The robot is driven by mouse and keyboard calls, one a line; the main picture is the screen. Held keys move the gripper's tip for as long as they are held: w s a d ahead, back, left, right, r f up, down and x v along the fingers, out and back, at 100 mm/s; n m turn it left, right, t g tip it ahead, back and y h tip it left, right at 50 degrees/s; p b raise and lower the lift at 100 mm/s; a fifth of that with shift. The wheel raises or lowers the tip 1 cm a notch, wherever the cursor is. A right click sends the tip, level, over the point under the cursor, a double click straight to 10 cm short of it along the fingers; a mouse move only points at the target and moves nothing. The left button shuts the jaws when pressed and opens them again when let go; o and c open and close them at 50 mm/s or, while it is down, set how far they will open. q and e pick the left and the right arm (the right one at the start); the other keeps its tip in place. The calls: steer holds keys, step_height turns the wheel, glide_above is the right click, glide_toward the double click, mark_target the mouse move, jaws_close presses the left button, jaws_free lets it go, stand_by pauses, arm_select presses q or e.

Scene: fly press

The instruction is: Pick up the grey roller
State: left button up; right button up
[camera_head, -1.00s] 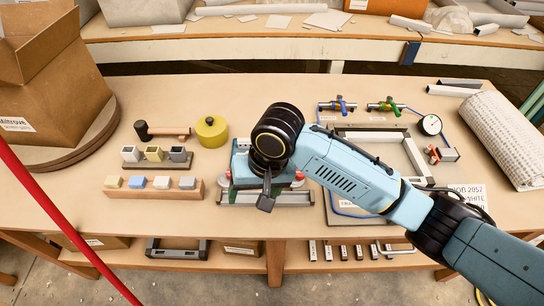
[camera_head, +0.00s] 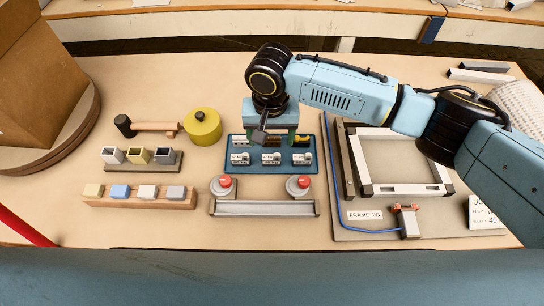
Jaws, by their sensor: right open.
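My right gripper (camera_head: 271,136) points down over a blue tray (camera_head: 271,171) at the middle of the table. Its two fingers are apart, one near each side of the tray, and nothing shows held between them. Several small parts stand in the tray. The front row is white pieces with dark markings (camera_head: 271,159), and darker and yellowish parts show behind them. The gripper covers much of the back row. I cannot tell which part is the grey roller; it may be hidden under the gripper. My left gripper is not in view.
A grey bar with two red buttons (camera_head: 264,208) lies in front of the tray. A wooden block with coloured pieces (camera_head: 139,203), small open cubes (camera_head: 140,168), a mallet (camera_head: 150,126) and a yellow round pot (camera_head: 202,127) stand left. A metal frame (camera_head: 408,188) lies right.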

mark_target(271, 157)
steer(key=shift+f, duration=1.4)
step_height(271, 157, down, 4)
steer(key=shift+f+b, duration=0.2)
steer(key=shift+b, duration=0.5)
steer(key=shift+f, duration=0.35)
steer(key=shift+c, duration=1.2)
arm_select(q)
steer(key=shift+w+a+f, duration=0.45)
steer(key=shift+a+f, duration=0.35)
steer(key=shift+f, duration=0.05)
arm_select(e)
steer(key=c, duration=0.8)
steer(key=shift+o, duration=0.2)
steer(key=shift+r, duration=0.1)
